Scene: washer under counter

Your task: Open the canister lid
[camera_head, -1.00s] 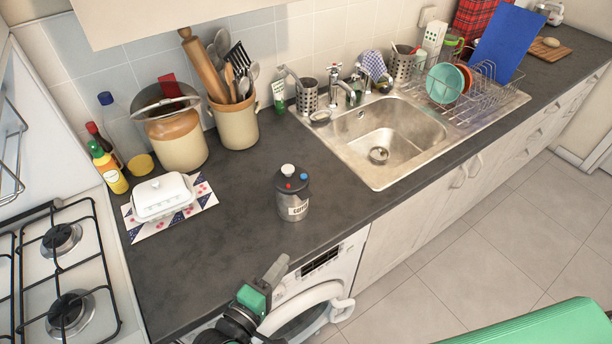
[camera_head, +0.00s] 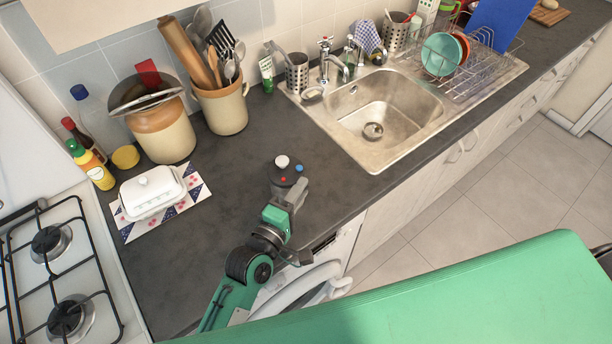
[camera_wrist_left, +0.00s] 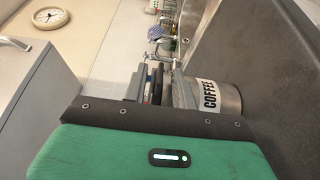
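The coffee canister (camera_head: 284,174) stands upright on the dark counter, with a dark lid, a white knob and small red and blue dots on top. In the left wrist view its metal body with a COFFEE label (camera_wrist_left: 209,95) appears turned sideways. My left gripper (camera_head: 293,192) is at the canister's near side and hides most of its body in the head view. In the left wrist view its two fingers (camera_wrist_left: 160,88) are apart, with the dark lid region between them. Contact cannot be told. The lid sits on the canister. My right gripper is not in view.
A white butter dish (camera_head: 152,192) on a patterned mat, a large jar (camera_head: 163,133) and a utensil pot (camera_head: 222,108) stand left and behind. The sink (camera_head: 385,115) is at right. A gas hob (camera_head: 60,275) is at far left. Counter around the canister is mostly clear.

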